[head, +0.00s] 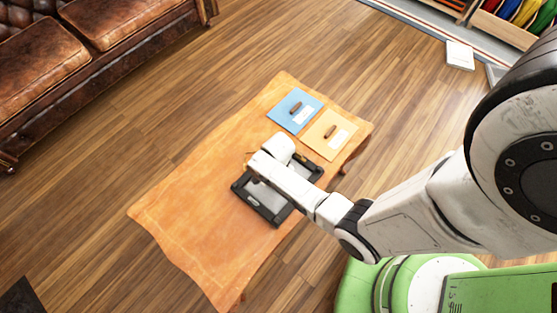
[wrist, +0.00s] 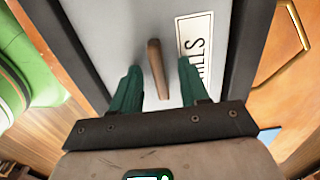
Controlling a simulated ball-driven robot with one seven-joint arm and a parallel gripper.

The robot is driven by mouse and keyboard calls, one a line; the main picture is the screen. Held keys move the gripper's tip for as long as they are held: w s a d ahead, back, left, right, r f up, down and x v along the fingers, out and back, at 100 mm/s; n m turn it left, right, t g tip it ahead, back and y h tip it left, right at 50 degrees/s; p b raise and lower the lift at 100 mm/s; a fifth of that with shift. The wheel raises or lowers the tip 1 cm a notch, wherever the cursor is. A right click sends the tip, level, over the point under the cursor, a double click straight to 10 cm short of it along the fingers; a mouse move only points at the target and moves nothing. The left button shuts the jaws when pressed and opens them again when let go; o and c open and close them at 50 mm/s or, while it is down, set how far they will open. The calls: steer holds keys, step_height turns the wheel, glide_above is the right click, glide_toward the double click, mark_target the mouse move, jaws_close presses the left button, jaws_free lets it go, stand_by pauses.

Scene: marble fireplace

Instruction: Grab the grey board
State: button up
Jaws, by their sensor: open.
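The grey board (wrist: 105,28) lies inside a dark-rimmed tray (wrist: 60,42), with a brown peg-like handle (wrist: 157,72) standing on it and a white label beside the handle. In the head view the grey board (head: 262,194) shows partly in the black tray (head: 262,215) on the table, the rest covered by my arm. My gripper (wrist: 159,68) is open over the board, one green finger on each side of the handle. Gaps show between the fingers and the handle. The fingertips are hidden from the head view by my arm.
A table with an orange leather cover (head: 185,215) holds the tray. A blue board (head: 294,110) and a tan board (head: 327,134), each with a brown handle, lie behind it. A brown leather sofa (head: 75,60) stands at upper left. The table's left part is clear.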

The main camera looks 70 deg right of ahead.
jaws_close()
steer(key=shift+r, duration=0.15)
stand_by(0.5)
